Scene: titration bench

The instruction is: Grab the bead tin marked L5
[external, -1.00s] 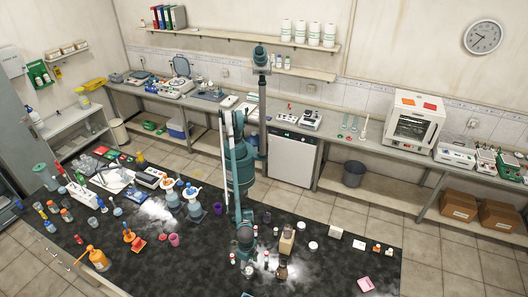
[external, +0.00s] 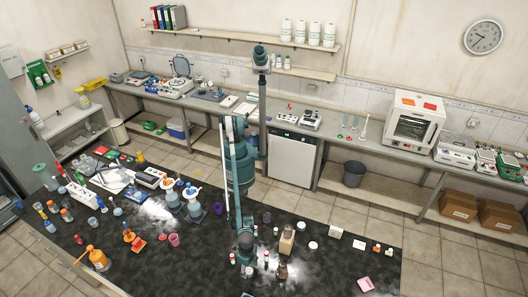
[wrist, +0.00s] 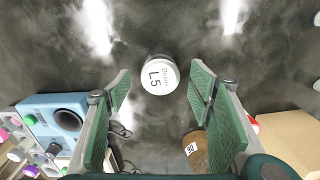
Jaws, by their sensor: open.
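The bead tin marked L5 (wrist: 160,76) has a round white lid with dark print and stands upright on the dark bench top. In the wrist view it shows in the gap between the fingertips, towards their far side, with clear space to each finger. My gripper (wrist: 160,92) is open with green-padded fingers and holds nothing. In the external view my gripper (external: 246,256) is low over the front part of the black bench; I cannot tell there which small container is the L5 tin.
In the wrist view a brown container (wrist: 195,150) with a number label stands near the right finger, beside a tan box (wrist: 287,140). A blue device (wrist: 62,118) and several small capped containers are at the left. The bench beyond the tin is mostly clear.

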